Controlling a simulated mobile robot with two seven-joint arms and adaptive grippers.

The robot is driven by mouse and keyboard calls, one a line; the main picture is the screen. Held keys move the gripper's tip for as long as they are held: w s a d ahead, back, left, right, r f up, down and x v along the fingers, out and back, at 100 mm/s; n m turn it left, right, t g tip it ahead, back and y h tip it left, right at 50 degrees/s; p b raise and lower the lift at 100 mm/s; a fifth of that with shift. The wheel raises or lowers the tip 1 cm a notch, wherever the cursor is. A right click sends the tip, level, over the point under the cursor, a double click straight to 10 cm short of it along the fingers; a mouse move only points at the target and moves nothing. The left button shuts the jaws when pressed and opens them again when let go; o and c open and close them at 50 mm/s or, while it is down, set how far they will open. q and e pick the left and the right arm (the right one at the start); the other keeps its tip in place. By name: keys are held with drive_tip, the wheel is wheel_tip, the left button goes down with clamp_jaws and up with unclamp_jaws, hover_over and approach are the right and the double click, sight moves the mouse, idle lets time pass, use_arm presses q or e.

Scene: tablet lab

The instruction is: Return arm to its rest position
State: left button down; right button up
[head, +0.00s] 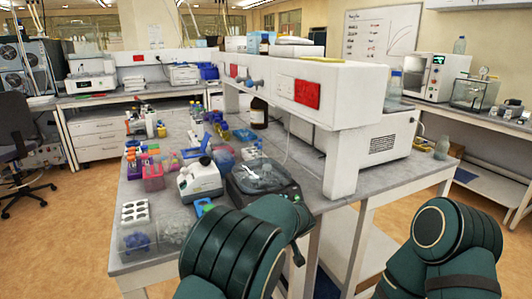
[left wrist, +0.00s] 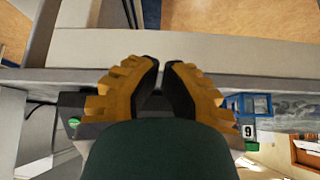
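My left gripper (left wrist: 161,64) shows in the left wrist view with two ridged yellow fingers and black pads. The fingertips come together with only a thin gap, and nothing is seen held between them. In the head view my left arm (head: 232,255) is a dark green link in front of the bench's near edge; its gripper is not clearly visible there. My right arm (head: 455,240) is at the lower right of the head view, apart from the bench. My right gripper is not in view.
The near bench (head: 160,205) holds a centrifuge-like device (head: 262,178), a white instrument (head: 200,180), racks and clear boxes (head: 137,240). A white overhead shelf (head: 330,90) rises behind. A side bench (head: 480,130) stands right. Open floor (head: 50,235) lies left.

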use_arm(q)
drive_tip(key=s+a+f+m+g+h, duration=0.1)
drive_tip(key=s+a+f+g+h, duration=0.1)
drive_tip(key=s+a+f, duration=0.45)
drive_tip(key=s+a+f+g+h, duration=0.2)
drive_tip(key=s+a+f, duration=0.2)
drive_tip(key=s+f, duration=0.5)
drive_tip(key=s+a+f+h, duration=0.1)
drive_tip(key=s+a+f, duration=0.1)
drive_tip(key=s, duration=0.6)
drive_tip(key=s+a+f+h, duration=0.1)
drive_tip(key=s+a+f, duration=0.2)
drive_tip(key=s, duration=0.6)
drive_tip(key=shift+m+g, duration=0.3)
drive_tip(key=shift+g, duration=0.1)
